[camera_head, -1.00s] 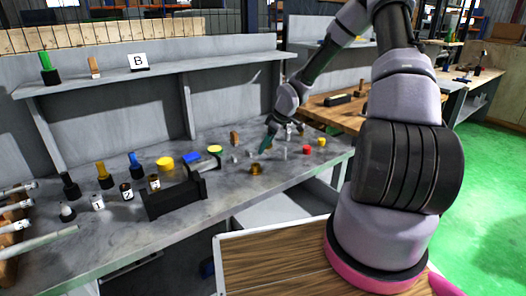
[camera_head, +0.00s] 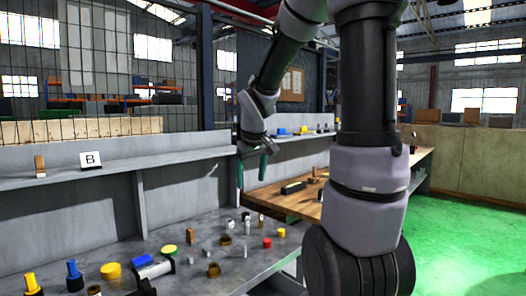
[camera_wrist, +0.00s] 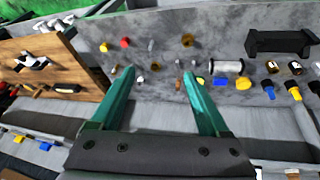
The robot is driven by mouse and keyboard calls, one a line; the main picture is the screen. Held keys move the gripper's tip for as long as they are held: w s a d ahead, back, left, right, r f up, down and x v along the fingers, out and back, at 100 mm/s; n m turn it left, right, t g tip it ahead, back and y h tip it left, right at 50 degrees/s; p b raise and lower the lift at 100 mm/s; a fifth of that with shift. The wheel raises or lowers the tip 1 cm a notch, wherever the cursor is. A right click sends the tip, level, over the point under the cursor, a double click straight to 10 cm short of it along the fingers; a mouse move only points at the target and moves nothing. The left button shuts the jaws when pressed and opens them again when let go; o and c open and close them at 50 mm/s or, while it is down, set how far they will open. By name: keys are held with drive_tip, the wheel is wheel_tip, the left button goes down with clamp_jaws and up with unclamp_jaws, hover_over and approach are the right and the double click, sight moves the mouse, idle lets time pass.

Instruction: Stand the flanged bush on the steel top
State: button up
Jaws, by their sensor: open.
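Two brown-brass bush-like pieces stand on the grey steel top (camera_head: 180,273). The nearer one (camera_head: 214,270) also shows in the wrist view (camera_wrist: 188,40). The farther one (camera_head: 226,241) also shows in the wrist view (camera_wrist: 154,66), in line with the gap between my fingers. Both seem to rest end-down, apart from each other; I cannot tell which has the flange or which end is up. My gripper (camera_head: 252,172) is raised well above the far part of the top. Its green fingers (camera_wrist: 158,72) are spread wide with nothing held between them.
Near the bushes stand a brown block (camera_head: 190,237), a red piece (camera_head: 267,242), a yellow piece (camera_head: 281,232) and small metal pins. A shelf (camera_head: 110,166) with a B card (camera_head: 91,160) runs behind. A wooden bench (camera_head: 290,203) adjoins.

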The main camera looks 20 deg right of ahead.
drive_tip(key=s+a+r+m+t+y, duration=0.2)
drive_tip(key=s+r+m, duration=0.4)
drive_tip(key=s+r, duration=0.4)
drive_tip(key=s+a+y, duration=0.1)
drive_tip(key=s, duration=0.5)
drive_tip(key=shift+s+a+r, duration=0.15)
drive_tip(key=shift+s+r, duration=0.05)
drive_tip(key=shift+s, duration=0.1)
drive_tip(key=shift+t, duration=0.3)
